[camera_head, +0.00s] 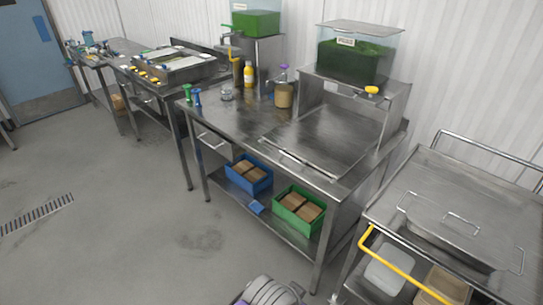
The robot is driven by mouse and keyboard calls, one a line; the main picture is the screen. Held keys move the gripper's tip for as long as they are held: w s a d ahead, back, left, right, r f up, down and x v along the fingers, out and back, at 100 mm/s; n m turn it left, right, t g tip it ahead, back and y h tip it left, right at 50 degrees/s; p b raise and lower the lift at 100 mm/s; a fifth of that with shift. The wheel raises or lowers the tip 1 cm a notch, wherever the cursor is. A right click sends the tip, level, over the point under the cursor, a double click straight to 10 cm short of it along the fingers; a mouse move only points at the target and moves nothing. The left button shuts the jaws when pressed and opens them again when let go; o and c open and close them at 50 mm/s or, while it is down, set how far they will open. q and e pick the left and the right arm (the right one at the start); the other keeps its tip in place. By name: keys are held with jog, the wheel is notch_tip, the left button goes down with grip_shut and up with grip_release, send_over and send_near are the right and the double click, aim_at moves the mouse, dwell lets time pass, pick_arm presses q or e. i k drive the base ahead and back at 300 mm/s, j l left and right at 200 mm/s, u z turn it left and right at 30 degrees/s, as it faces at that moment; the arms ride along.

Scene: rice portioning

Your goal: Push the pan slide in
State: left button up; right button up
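A flat steel plate (325,138) with a long bar handle along its front edge lies on the middle steel table, in front of a raised dispenser. It may be the pan slide, but I cannot tell for certain. A steel cart (400,222) at the right carries a lidded pan (455,228) with handles on top. A yellow bar handle (388,264) sticks out at the cart's front, above a white container (385,278) and a brown one. Neither gripper is in view. Only a grey part of my own body shows at the bottom edge.
A clear bin of green contents (352,62) stands on a steel stand above the plate. A blue crate (248,174) and a green crate (299,208) sit on the lower shelf. Bottles stand at the table's back. The grey floor (120,220) at left is clear.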

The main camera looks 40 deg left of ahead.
aim_at(334, 157)
jog(key=u, duration=1.25)
jog(key=i+l+z, duration=0.1)
jog(key=i+z, duration=0.2)
jog(key=i, duration=0.15)
jog(key=i+z, duration=0.3)
jog(key=i, duration=0.2)
